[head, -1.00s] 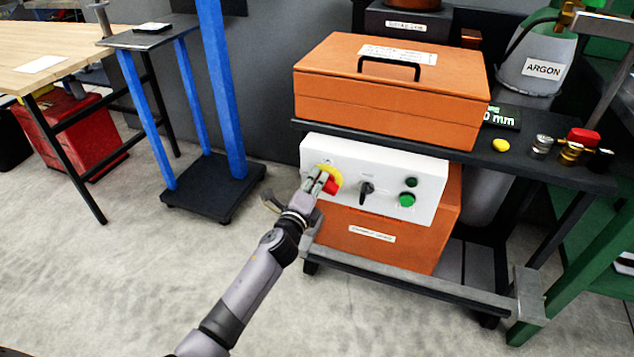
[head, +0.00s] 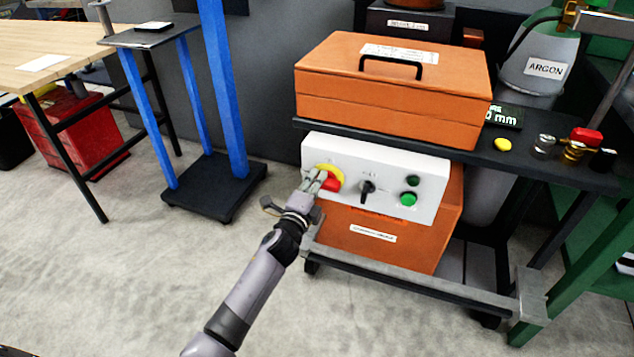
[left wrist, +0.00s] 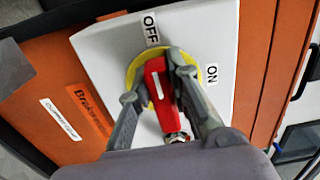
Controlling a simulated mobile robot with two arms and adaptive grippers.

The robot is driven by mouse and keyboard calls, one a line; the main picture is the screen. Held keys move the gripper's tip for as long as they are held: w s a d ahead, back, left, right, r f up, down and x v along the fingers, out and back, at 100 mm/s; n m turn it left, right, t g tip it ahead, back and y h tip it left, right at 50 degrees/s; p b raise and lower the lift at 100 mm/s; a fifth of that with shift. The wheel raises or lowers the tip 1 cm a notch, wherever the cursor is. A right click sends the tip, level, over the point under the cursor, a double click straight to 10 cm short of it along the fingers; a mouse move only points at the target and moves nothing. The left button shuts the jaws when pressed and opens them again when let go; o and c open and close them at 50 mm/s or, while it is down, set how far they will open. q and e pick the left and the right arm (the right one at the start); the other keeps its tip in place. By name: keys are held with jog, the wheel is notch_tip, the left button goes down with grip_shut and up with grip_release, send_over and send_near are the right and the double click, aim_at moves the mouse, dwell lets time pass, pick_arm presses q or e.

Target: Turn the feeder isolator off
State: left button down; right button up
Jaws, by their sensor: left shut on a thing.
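The feeder isolator has a red handle (head: 331,184) on a yellow round plate (head: 322,169), at the left of a white panel (head: 428,176). In the left wrist view the red handle (left wrist: 156,80) lies between my fingers, and its upper end points about toward the OFF label (left wrist: 150,28). The ON label (left wrist: 212,75) is to the right of the yellow plate (left wrist: 133,66). My left gripper (head: 318,180) is shut on the handle; it also shows in the left wrist view (left wrist: 155,88). My right gripper is in neither view.
A black knob (head: 367,188) and a green button (head: 408,200) sit right of the isolator. An orange case (head: 390,112) stands on the black shelf (head: 535,165) above. A grey rail (head: 420,272) runs below.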

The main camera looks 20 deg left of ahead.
pick_arm(q)
jog(key=shift+f, duration=0.1)
jog(key=c, duration=1.5)
grip_release()
jog(key=s, duration=1.2)
jog(key=shift+a, duration=0.2)
